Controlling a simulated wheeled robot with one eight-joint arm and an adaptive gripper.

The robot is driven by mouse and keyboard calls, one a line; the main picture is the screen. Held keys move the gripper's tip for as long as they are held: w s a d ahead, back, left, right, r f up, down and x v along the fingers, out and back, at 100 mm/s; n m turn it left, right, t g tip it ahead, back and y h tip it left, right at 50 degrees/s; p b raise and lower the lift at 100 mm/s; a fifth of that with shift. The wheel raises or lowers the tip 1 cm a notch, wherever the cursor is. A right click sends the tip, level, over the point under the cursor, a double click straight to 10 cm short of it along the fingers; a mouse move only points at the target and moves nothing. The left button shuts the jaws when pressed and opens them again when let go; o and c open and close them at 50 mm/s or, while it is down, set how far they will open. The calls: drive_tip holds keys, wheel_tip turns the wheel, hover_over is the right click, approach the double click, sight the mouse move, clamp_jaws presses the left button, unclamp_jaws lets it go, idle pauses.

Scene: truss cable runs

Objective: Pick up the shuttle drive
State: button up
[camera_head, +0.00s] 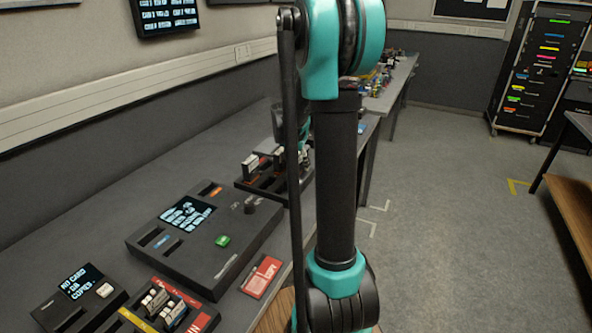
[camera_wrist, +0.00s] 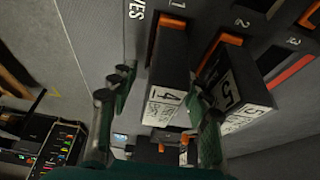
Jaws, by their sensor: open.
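In the wrist view, two black drives with white labels stand out of a dark panel. One drive (camera_wrist: 168,70) is marked 4, with an orange edge, at slot 1. The other drive (camera_wrist: 235,90) is marked 5 and stands tilted in the picture at slot 2. I cannot tell which one is the shuttle drive. My gripper (camera_wrist: 160,88) is open, one finger left of the drive marked 4 and the other between the two drives. Contact cannot be judged. In the head view my arm hides most of the gripper and part of the drive rack (camera_head: 245,184).
A black console (camera_head: 185,268) with a screen and a green button lies on the long grey bench. A card reader (camera_head: 70,300), a drive holder (camera_head: 150,318) and a red card (camera_head: 262,277) are nearer.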

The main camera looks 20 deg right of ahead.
clamp_jaws()
idle(0.3)
idle(0.3)
